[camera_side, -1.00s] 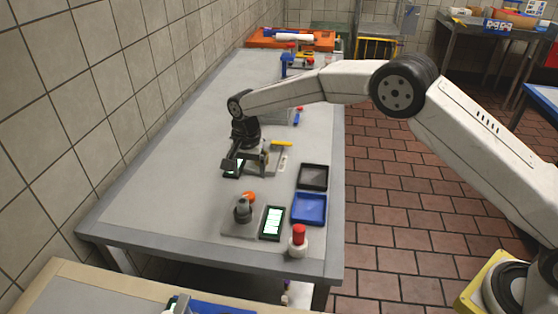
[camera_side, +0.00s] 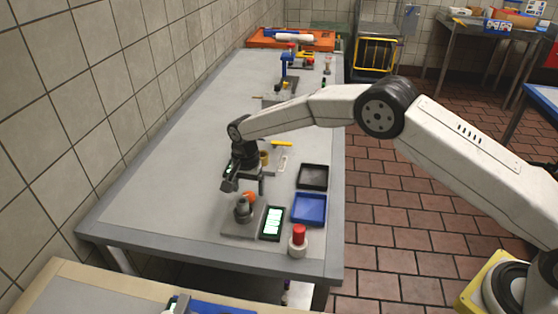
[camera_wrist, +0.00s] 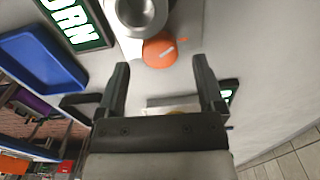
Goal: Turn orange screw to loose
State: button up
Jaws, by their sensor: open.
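The orange screw (camera_side: 249,197) is a round knob on the side of a grey metal fixture (camera_side: 243,210) near the table's front. In the wrist view the orange screw (camera_wrist: 160,50) lies ahead of my fingertips, roughly centred between them, with a pale mark on its face. It joins the round grey fixture (camera_wrist: 142,14). My gripper (camera_side: 245,188) is open and empty, just behind and above the screw in the side view. In the wrist view both fingers of my gripper (camera_wrist: 160,75) are apart, with a gap between them and the screw. No contact shows.
A blue tray (camera_side: 309,209) and a black tray (camera_side: 313,176) lie further right. A red-topped white button (camera_side: 298,240) is at the front edge. The table (camera_side: 160,205) is clear to the left.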

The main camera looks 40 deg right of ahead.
jog(key=shift+f, duration=0.95)
grip_shut()
jog(key=shift+n, duration=0.3)
jog(key=n, duration=1.1)
jog(key=shift+a, duration=0.15)
jog(key=shift+w, duration=0.1)
